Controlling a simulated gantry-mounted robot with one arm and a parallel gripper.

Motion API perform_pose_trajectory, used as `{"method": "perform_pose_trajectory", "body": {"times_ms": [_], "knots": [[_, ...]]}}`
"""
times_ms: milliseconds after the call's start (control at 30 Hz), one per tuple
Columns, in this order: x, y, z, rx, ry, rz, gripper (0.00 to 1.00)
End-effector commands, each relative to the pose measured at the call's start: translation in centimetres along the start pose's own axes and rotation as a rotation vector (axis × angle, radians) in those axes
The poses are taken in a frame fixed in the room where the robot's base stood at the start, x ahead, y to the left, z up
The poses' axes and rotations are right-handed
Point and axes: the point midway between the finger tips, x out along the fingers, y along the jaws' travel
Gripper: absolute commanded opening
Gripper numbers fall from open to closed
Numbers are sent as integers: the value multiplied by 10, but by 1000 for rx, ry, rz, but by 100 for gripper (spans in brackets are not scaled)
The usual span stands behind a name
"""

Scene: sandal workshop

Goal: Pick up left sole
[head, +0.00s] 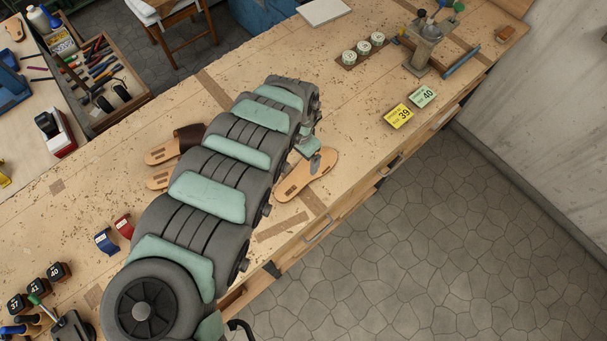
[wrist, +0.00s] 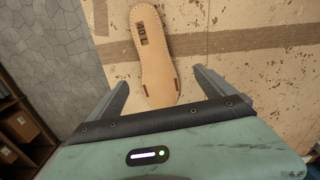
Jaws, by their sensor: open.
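A flat tan sole (head: 318,171) lies on the wooden bench near its front edge, partly hidden by my arm in the head view. In the wrist view the sole (wrist: 153,55) shows a dark printed mark near its upper end and small slots near its lower end. My gripper (head: 312,160) is over the sole in the head view. In the wrist view my gripper (wrist: 163,80) is open and empty, with one finger on each side of the sole's lower end. The height of the fingertips above it is unclear.
A dark-strapped sandal (head: 185,142) and another tan sole (head: 158,178) lie left of my arm, partly hidden. A yellow 39 card (head: 398,116) and a green 40 card (head: 423,96) lie to the right. The bench (head: 345,120) around the cards is mostly clear.

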Motion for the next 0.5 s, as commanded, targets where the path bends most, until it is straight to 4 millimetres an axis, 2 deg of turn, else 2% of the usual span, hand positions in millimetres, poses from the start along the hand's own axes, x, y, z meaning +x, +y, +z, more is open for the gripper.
{"method": "perform_pose_trajectory", "body": {"times_ms": [167,367,500], "knots": [[29,3,1,2,-2,7,94],[49,4,0,0,-4,6,94],[55,4,0,1,-3,4,94]]}}
